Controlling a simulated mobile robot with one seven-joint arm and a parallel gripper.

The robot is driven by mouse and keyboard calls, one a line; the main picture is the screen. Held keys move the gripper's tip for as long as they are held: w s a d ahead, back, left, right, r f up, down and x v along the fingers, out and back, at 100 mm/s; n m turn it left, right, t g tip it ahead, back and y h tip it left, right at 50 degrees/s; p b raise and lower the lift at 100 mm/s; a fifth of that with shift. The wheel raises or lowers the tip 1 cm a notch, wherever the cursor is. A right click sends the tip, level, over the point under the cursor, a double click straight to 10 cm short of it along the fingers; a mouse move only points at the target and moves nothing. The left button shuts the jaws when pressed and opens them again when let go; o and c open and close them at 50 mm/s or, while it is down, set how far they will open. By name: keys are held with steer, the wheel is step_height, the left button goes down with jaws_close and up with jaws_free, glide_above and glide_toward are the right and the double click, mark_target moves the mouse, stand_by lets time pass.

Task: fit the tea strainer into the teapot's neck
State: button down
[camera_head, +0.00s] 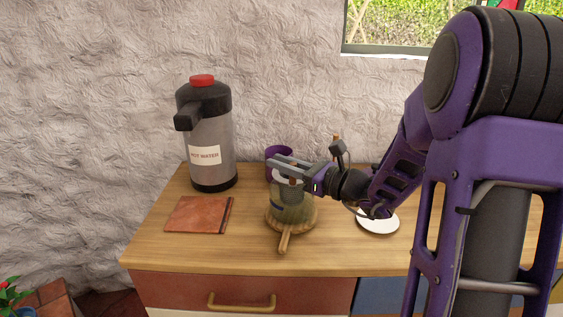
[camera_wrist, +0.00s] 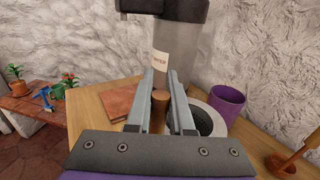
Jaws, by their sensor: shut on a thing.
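The teapot (camera_head: 292,211) is a greenish see-through pot standing on the counter in the head view, on a round wooden base with a wooden handle pointing towards the front. My gripper (camera_head: 283,166) is just above its top. In the wrist view my gripper (camera_wrist: 161,95) is shut on a short brown wooden grip that appears to belong to the tea strainer (camera_wrist: 206,120). The strainer has a pale round rim and dark mesh, and is partly hidden by the right finger. I cannot tell whether the strainer touches the teapot's neck, which the fingers largely cover.
A hot water dispenser (camera_head: 207,138) with a red top stands at the back left. A reddish-brown square (camera_head: 196,214) lies before it. A purple cup (camera_head: 277,153) is behind my gripper. A white saucer (camera_head: 379,225) lies right of the teapot.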

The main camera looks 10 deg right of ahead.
steer(key=shift+f, duration=0.1)
steer(key=shift+c, duration=0.8)
jaws_free()
steer(key=s+d+r+p, duration=0.3)
steer(key=s+d, duration=0.1)
steer(key=shift+d, duration=0.15)
stand_by(0.6)
steer(key=shift+s, duration=0.15)
